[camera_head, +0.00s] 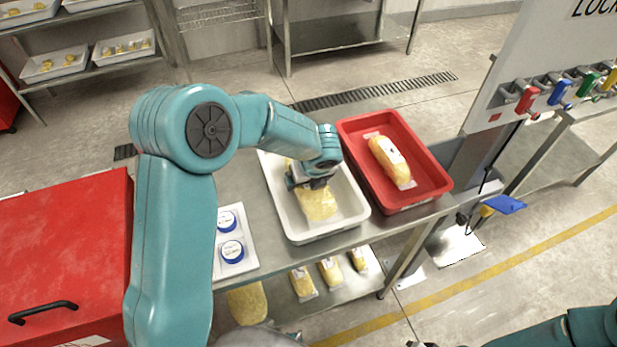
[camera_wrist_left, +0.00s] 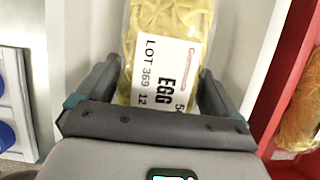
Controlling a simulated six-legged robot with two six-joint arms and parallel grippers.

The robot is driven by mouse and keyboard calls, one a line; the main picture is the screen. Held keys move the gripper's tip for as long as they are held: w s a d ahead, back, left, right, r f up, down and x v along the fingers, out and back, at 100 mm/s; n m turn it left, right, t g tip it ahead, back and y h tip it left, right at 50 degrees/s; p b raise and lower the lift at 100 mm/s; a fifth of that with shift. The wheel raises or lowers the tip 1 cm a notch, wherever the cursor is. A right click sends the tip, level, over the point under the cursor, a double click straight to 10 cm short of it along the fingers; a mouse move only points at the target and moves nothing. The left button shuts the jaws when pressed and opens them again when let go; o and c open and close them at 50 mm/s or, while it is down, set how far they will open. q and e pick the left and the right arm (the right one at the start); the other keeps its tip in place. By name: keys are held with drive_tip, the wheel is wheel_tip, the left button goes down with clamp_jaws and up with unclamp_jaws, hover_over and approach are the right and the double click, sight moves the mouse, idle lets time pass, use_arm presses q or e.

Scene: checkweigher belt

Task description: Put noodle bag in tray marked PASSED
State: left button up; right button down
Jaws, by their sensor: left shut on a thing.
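The noodle bag (camera_head: 318,204) is yellow and clear, with a white label reading EGG and LOT 369 in the left wrist view (camera_wrist_left: 165,60). It is in the white tray (camera_head: 298,237), inside its walls. I cannot tell whether it touches the tray floor. My left gripper (camera_head: 314,184) is over the white tray, shut on the bag, with one finger on each side of it in the left wrist view (camera_wrist_left: 162,90). No PASSED marking is readable on the tray. Part of my right arm shows at the bottom right of the head view, but its gripper jaws cannot be made out.
A red tray (camera_head: 430,178) holding another noodle bag (camera_head: 392,162) stands just right of the white tray. A white holder with two blue-lidded tubs (camera_head: 231,250) is to the left. More bags (camera_head: 302,283) lie on the lower shelf. A red cabinet (camera_head: 65,240) stands at far left.

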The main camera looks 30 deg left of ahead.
use_arm(q)
drive_tip(key=shift+r, duration=0.1)
drive_tip(key=o, duration=1.3)
drive_tip(key=shift+c, duration=0.2)
drive_tip(key=v, duration=1.2)
drive_tip(key=shift+p, duration=0.35)
drive_tip(key=shift+s, duration=0.1)
